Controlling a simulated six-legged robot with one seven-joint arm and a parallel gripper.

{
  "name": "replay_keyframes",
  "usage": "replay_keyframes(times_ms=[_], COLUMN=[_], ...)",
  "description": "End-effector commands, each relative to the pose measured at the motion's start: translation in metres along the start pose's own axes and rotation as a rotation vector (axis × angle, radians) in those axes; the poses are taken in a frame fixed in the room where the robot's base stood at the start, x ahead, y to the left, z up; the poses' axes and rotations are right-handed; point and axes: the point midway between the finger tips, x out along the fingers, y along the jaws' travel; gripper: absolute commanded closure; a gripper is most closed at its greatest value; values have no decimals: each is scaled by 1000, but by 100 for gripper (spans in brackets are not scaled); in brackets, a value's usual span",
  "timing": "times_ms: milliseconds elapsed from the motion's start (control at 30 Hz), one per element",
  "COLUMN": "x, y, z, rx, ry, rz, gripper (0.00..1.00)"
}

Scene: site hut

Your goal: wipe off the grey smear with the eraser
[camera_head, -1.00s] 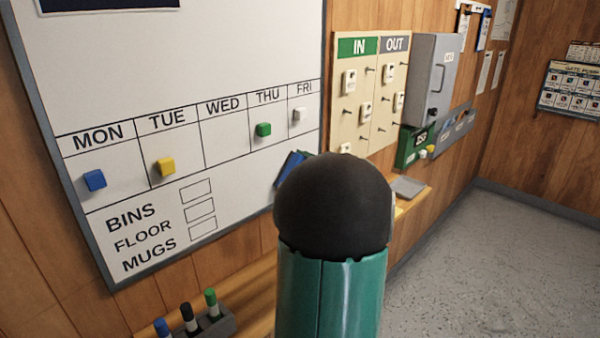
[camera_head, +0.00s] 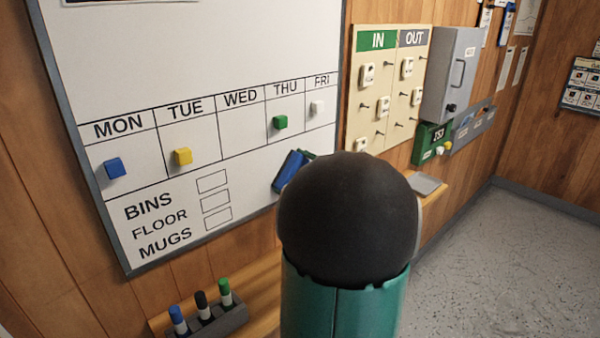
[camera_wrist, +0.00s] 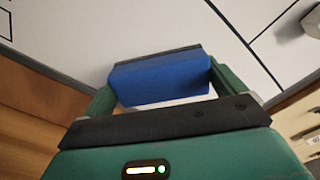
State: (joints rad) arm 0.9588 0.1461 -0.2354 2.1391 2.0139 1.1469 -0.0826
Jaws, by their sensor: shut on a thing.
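The blue eraser (camera_wrist: 160,82) with its dark pad is held between the two green fingers of my gripper (camera_wrist: 162,88) in the wrist view. The dark pad faces the whiteboard. In the head view the eraser (camera_head: 288,172) shows tilted in front of the lower right part of the whiteboard (camera_head: 200,60), partly hidden by my arm. I cannot tell whether the pad touches the board. I cannot make out a grey smear on the visible board; part of its lower right is hidden behind my arm.
Coloured magnets, such as the yellow one (camera_head: 183,156) and the green one (camera_head: 280,122), sit on the board's day row. A holder (camera_head: 215,322) with three markers stands on the ledge below. The IN/OUT board (camera_head: 385,90) and a grey cabinet (camera_head: 452,75) are to the right. Floor is clear at right.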

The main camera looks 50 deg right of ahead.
Motion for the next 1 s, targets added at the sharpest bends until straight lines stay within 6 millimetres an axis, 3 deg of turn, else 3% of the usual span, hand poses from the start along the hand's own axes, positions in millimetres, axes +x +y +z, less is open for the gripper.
replay_keyframes(times_ms=[200, 567, 1000], x=[0, -3, -42], y=[11, 11, 11], z=[14, 14, 13], rx=[-1, -1, 0], ry=[-2, 0, 1], rz=[1, -1, -2], gripper=[23, 23, 23])
